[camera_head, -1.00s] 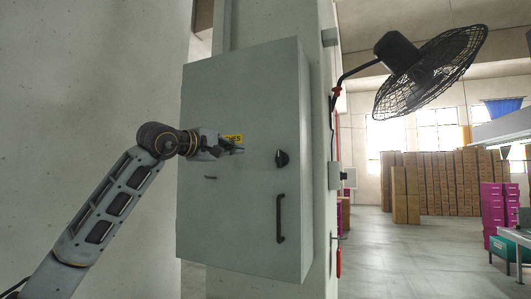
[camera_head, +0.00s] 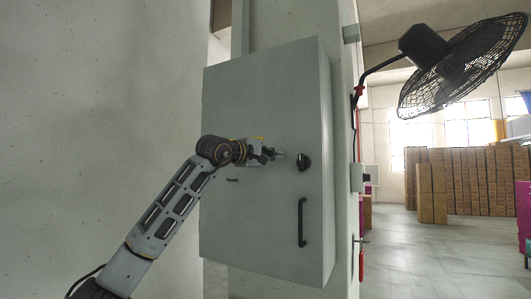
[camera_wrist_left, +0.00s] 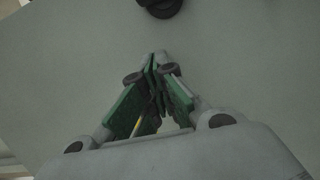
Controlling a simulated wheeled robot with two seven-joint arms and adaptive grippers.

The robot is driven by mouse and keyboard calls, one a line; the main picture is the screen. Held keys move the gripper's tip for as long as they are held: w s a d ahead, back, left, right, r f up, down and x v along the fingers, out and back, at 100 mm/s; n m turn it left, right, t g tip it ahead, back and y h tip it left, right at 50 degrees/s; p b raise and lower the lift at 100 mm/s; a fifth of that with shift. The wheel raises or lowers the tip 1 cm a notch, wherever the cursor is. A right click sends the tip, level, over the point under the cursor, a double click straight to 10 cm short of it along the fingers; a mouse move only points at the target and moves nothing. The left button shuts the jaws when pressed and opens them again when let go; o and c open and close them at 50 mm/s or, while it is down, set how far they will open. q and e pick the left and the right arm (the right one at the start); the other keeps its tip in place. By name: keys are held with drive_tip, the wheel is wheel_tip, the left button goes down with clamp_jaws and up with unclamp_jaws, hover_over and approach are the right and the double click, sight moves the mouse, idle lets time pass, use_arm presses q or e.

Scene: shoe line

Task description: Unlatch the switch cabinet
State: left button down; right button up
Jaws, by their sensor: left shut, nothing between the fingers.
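The grey switch cabinet (camera_head: 260,230) hangs on the column with its door shut. Its round black latch knob (camera_head: 303,162) sits on the right part of the door, above a black vertical handle (camera_head: 302,222). My left gripper (camera_head: 280,156) is in front of the door, just left of the knob and apart from it. In the left wrist view its green-padded fingers (camera_wrist_left: 157,72) are closed together with nothing between them. The knob shows in part at the top edge of that view (camera_wrist_left: 162,5). A yellow label is mostly hidden behind my gripper. My right gripper is not in view.
A black wall fan (camera_head: 450,65) juts out on an arm to the right of the column. Stacked cartons (camera_head: 465,180) stand far back on the right. The floor (camera_head: 420,265) right of the column is open.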

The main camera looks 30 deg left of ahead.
sight(307, 162)
use_arm(q)
drive_tip(key=shift+w+d+p, duration=0.35)
drive_tip(key=shift+w+d, duration=0.45)
drive_tip(key=shift+d, duration=0.35)
drive_tip(key=shift+s+d, duration=0.1)
drive_tip(key=shift+d, duration=1.05)
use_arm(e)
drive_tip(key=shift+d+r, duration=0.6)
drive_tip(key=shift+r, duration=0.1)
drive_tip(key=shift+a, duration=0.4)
use_arm(q)
drive_tip(key=shift+s+r, duration=0.1)
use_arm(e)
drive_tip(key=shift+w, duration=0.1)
